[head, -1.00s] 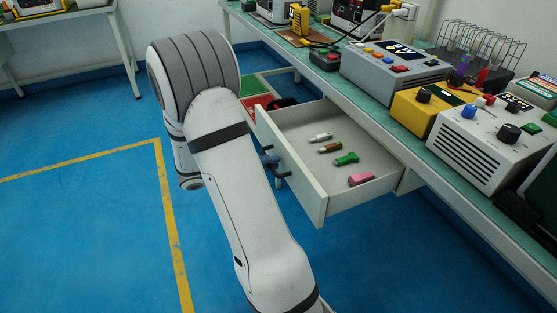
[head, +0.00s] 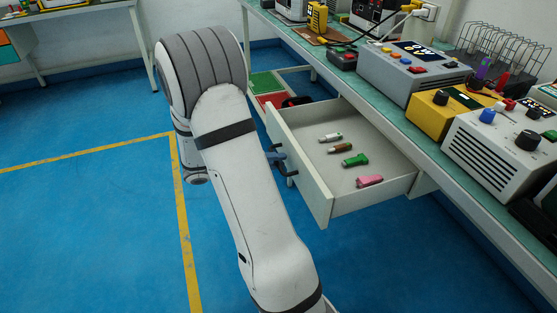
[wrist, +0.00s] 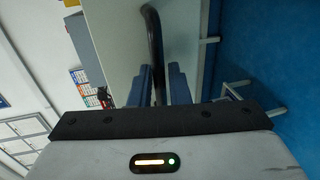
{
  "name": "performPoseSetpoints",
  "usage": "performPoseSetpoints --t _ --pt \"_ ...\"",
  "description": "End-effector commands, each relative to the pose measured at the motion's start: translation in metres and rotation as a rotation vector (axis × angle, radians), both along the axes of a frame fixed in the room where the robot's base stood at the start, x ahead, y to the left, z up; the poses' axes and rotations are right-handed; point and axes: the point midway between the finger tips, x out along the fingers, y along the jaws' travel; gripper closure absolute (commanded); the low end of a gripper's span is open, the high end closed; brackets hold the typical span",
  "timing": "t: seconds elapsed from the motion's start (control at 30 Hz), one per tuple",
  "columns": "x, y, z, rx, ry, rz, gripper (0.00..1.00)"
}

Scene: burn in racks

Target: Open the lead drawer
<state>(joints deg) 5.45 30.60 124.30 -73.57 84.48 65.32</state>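The lead drawer (head: 324,197) is pulled well out from under the bench, with its white front facing left. Several leads with coloured ends lie inside it, among them a green one (head: 355,160) and a pink one (head: 369,181). My gripper (wrist: 159,84) has its blue fingers on either side of the black drawer handle (wrist: 153,35) in the wrist view, and looks shut on it. In the head view the handle (head: 287,173) shows beside a blue fingertip, while my arm hides most of the gripper.
The bench above carries a grey-blue instrument (head: 408,72), a yellow unit (head: 437,112), a white unit (head: 490,150) and a wire rack (head: 500,50). Red and green trays (head: 268,85) lie behind the drawer. Blue floor with yellow lines (head: 182,220) is open at left.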

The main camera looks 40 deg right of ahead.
Motion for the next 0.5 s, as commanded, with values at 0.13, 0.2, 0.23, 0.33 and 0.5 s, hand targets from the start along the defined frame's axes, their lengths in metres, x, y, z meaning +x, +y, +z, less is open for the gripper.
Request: performPoseSetpoints --t 0.13,0.2,0.23,0.33,0.5 --pt "0.008 0.023 0.007 0.0 0.0 0.005 0.84" --pt "0.012 0.034 0.009 0.0 -0.001 0.006 0.84" --pt "0.014 0.039 0.01 0.0 -0.001 0.005 0.84" --pt "0.018 0.053 0.013 0.001 0.0 0.003 0.84" --pt "0.022 0.066 0.015 0.0 0.001 0.0 0.84"
